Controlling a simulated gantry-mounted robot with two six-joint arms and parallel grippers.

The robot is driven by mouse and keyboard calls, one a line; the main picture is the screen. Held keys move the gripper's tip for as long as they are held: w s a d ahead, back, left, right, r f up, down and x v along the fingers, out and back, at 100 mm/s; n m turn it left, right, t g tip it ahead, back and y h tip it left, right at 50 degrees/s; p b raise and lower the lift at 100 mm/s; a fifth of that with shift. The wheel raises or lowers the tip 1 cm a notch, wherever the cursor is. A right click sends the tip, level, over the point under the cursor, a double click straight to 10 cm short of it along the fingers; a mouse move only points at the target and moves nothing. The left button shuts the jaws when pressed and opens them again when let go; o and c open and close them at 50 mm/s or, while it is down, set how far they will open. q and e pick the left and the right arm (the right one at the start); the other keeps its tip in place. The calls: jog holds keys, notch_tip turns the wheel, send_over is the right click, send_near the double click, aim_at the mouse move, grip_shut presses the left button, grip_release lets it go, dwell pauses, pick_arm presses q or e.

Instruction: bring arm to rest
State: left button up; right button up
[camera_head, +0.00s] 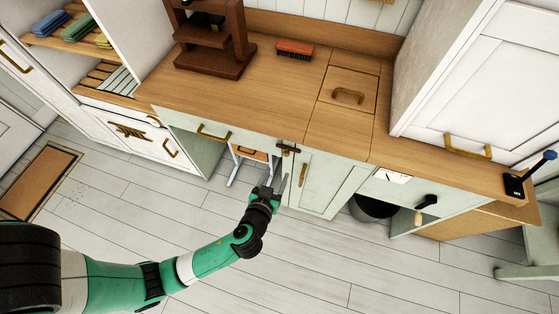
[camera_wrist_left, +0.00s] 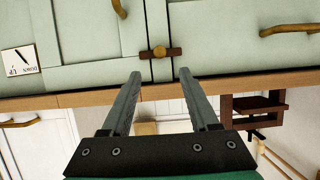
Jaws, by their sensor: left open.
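My left gripper (camera_head: 276,183) is open and empty in front of the pale green cabinet fronts, at the end of my green and white arm that comes in from the left. In the left wrist view its two grey fingers (camera_wrist_left: 160,76) stand apart with nothing between the tips. Beyond them is a small dark latch with a brass knob (camera_wrist_left: 160,52) on the cabinet, which also shows in the head view as a dark latch (camera_head: 288,148). I cannot tell the exact gap, but no contact shows. My right gripper is in neither view.
The wooden counter (camera_head: 270,90) runs above the cabinets, with a dark brown stand (camera_head: 215,60) and an orange brush (camera_head: 295,48) on it. A dark bin (camera_head: 372,208) stands under the counter at right. The grey plank floor (camera_head: 330,260) is mostly clear.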

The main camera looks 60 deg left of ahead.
pick_arm(q)
jog(key=shift+s+d+r, duration=0.1)
jog(key=shift+s+d, duration=0.1)
jog(key=shift+s, duration=0.1)
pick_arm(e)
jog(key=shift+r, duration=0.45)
